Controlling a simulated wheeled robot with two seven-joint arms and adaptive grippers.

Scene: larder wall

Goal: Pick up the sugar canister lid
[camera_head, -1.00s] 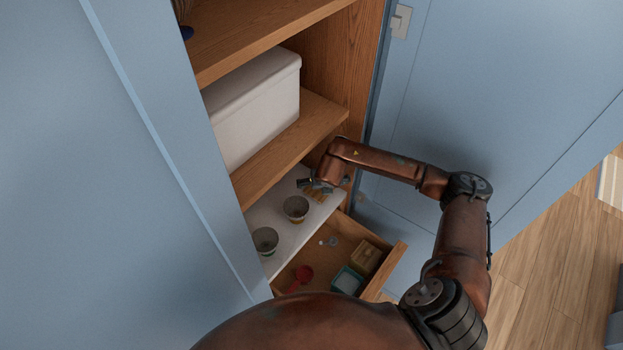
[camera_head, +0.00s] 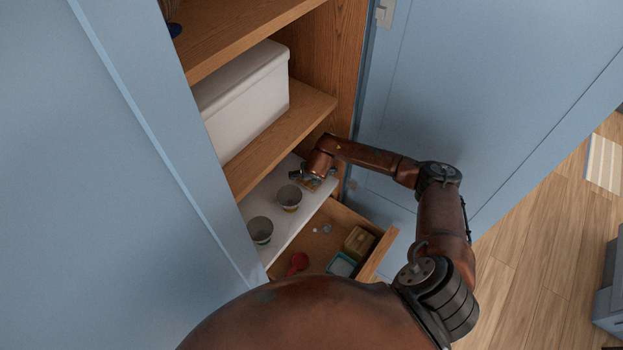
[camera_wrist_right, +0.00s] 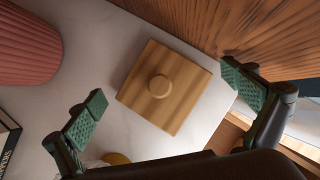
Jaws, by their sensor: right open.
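A square wooden lid with a round knob (camera_wrist_right: 172,98) is on the white counter in the right wrist view. I cannot tell whether a canister is under it. In the head view only a little of the wood (camera_head: 311,186) shows below my right gripper (camera_head: 314,176). In the right wrist view my right gripper (camera_wrist_right: 164,101) is open, with one green-padded finger to the left of the lid and the other beyond its right corner. Nothing is held. My left gripper is not in view.
Two cups (camera_head: 290,199) (camera_head: 260,230) stand on the white counter. A ribbed red container (camera_wrist_right: 28,45) is left of the lid. A wooden side wall (camera_wrist_right: 255,30) is close behind. The open drawer below holds a red scoop (camera_head: 299,262) and small boxes (camera_head: 358,241).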

